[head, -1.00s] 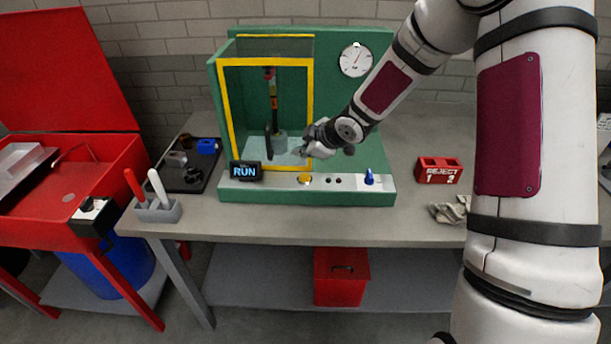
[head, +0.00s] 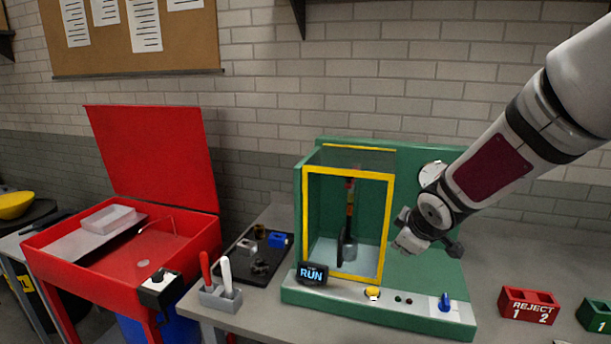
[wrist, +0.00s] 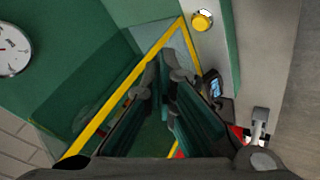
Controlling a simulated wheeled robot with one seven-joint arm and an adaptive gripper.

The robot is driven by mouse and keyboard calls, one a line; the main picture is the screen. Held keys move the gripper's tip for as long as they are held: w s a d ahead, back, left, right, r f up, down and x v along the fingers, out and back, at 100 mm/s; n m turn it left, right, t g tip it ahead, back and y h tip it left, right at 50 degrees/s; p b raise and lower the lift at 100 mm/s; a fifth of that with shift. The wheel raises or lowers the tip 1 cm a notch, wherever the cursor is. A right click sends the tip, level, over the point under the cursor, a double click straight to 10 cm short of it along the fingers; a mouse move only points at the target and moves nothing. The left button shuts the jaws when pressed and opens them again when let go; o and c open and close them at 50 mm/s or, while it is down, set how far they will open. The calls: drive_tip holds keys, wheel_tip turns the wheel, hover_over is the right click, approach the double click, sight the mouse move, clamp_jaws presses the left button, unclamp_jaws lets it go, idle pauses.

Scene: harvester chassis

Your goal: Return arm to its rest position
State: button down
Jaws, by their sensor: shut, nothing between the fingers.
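My gripper (head: 408,236) is shut and empty in the head view. It hangs in front of the right edge of the yellow-framed opening of the green machine (head: 420,310), above its control panel. My arm reaches in from the upper right. In the wrist view my gripper's fingers (wrist: 164,75) are together, with the yellow frame (wrist: 125,85) close behind them. I cannot tell whether the fingers touch the frame.
The machine has a RUN display (head: 312,273), a yellow button (head: 372,292), a blue knob (head: 445,302) and a gauge (head: 431,173). A red REJECT block (head: 528,305) is to the right. A black tray (head: 258,262) and a red cabinet (head: 120,250) are left.

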drive_tip(key=s+r+m+g+h, duration=0.1)
drive_tip(key=s+r+m, duration=0.2)
drive_tip(key=s+r, duration=0.3)
drive_tip(key=s+r+m+h, duration=0.1)
drive_tip(key=s+r+m, duration=0.25)
drive_tip(key=s, duration=0.55)
drive_tip(key=s+a+r+m+y, duration=0.1)
drive_tip(key=s, duration=0.7)
drive_tip(key=s+a+r+m+g+y, duration=0.1)
drive_tip(key=s+a+m, duration=0.1)
drive_tip(key=s, duration=0.6)
drive_tip(key=shift+s+a, duration=0.15)
drive_tip(key=shift+s, duration=0.1)
drive_tip(key=shift+m, duration=0.25)
idle(1.8)
